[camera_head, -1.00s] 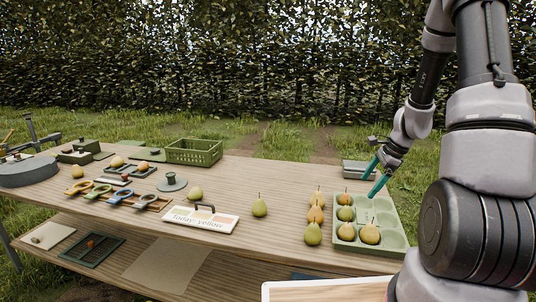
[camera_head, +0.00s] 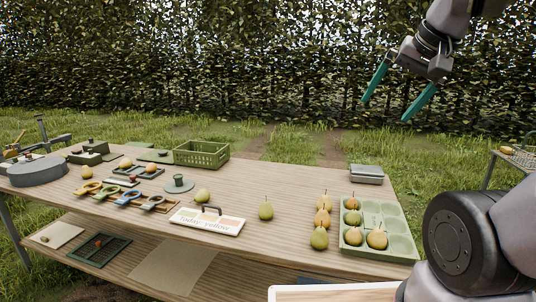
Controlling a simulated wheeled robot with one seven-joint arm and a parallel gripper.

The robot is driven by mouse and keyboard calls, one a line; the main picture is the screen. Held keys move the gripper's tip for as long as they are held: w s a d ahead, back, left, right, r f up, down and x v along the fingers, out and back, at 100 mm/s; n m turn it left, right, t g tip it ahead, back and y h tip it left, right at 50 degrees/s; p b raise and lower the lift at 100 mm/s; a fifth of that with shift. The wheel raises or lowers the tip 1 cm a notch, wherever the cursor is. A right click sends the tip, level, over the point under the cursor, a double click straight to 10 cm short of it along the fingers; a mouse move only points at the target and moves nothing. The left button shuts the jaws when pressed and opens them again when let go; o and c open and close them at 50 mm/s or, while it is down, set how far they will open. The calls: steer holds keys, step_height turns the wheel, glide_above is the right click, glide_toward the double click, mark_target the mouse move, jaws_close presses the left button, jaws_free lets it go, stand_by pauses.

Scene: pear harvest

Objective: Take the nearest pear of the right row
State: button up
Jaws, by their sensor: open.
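A short row of pears stands on the table just left of the green tray (camera_head: 400,246). Its nearest pear (camera_head: 319,239) is green; behind it are two yellower pears, a middle one (camera_head: 322,218) and a far one (camera_head: 324,201). The tray holds several pears in its left and front cups, among them a front yellow pear (camera_head: 377,239). Other green pears stand apart to the left, one (camera_head: 265,210) near the sign and one (camera_head: 203,195) behind it. My gripper (camera_head: 385,110) is open and empty, high above the table's far right side, well away from the pears.
A sign (camera_head: 208,221) reading "Today: yellow" lies mid-table. A green crate (camera_head: 202,154) is at the back, a grey box (camera_head: 366,174) behind the tray. Colored ring tools (camera_head: 128,196) and a knobbed disc (camera_head: 179,184) lie left. The wood between sign and pear row is mostly clear.

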steer(key=w+f+m+g+h, duration=0.15)
steer(key=w+f+m, duration=0.25)
steer(key=w+f, duration=0.4)
steer(key=m+g+y, duration=0.4)
steer(key=m, duration=0.8)
glide_above(320, 238)
steer(key=w+d, duration=0.2)
steer(key=d, duration=0.3)
step_height(320, 238, down, 32)
steer(key=f, duration=0.1)
steer(key=shift+h, duration=0.25)
steer(key=x, duration=1.1)
steer(key=shift+s+a+r, duration=0.1)
steer(key=shift+s+a, duration=0.1)
steer(key=shift+s, duration=0.15)
steer(key=c, duration=1.4)
